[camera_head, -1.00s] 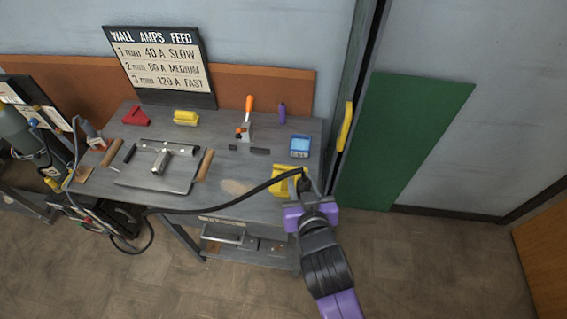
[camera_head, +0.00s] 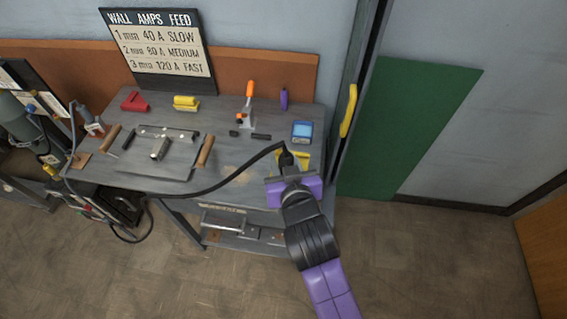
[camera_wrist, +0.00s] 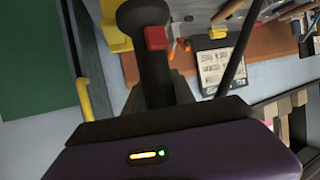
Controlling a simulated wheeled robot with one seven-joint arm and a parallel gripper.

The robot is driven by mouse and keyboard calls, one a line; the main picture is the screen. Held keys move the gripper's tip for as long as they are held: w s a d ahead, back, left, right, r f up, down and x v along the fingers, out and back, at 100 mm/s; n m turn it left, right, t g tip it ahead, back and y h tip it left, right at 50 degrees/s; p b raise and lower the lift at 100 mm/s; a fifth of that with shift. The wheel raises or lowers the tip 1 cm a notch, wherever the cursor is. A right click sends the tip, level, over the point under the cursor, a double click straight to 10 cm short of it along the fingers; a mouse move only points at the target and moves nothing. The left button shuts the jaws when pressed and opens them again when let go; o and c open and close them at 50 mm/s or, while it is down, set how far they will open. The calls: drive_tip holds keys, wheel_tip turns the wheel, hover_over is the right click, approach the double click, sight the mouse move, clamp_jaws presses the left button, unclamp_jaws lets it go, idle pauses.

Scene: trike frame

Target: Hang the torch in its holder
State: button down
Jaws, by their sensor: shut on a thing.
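The torch is black with a red trigger and a long black cable. Its handle (camera_wrist: 152,60) stands up between my jaws in the wrist view, and the torch (camera_head: 287,160) shows at the table's front right corner in the head view. My gripper (camera_head: 291,180) is shut on it; the jaws (camera_wrist: 160,100) also show in the wrist view. Yellow also shows beside the handle (camera_wrist: 113,32).
The grey table (camera_head: 225,150) carries a trike frame (camera_head: 160,148), an orange-handled clamp (camera_head: 248,105), a blue-screened device (camera_head: 302,132) and small blocks. The cable (camera_head: 200,193) runs left along the table's front. A yellow door handle (camera_head: 349,110) is at the right. The floor in front is clear.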

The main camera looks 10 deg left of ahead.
drive_tip(key=w+b, duration=0.1)
drive_tip(key=w, duration=0.6)
drive_tip(key=shift+d+r, duration=0.15)
drive_tip(key=shift+r, duration=0.05)
drive_tip(key=shift+w, duration=0.1)
drive_tip(key=shift+f+b, duration=0.3)
drive_tip(key=shift+f, duration=0.15)
idle(0.6)
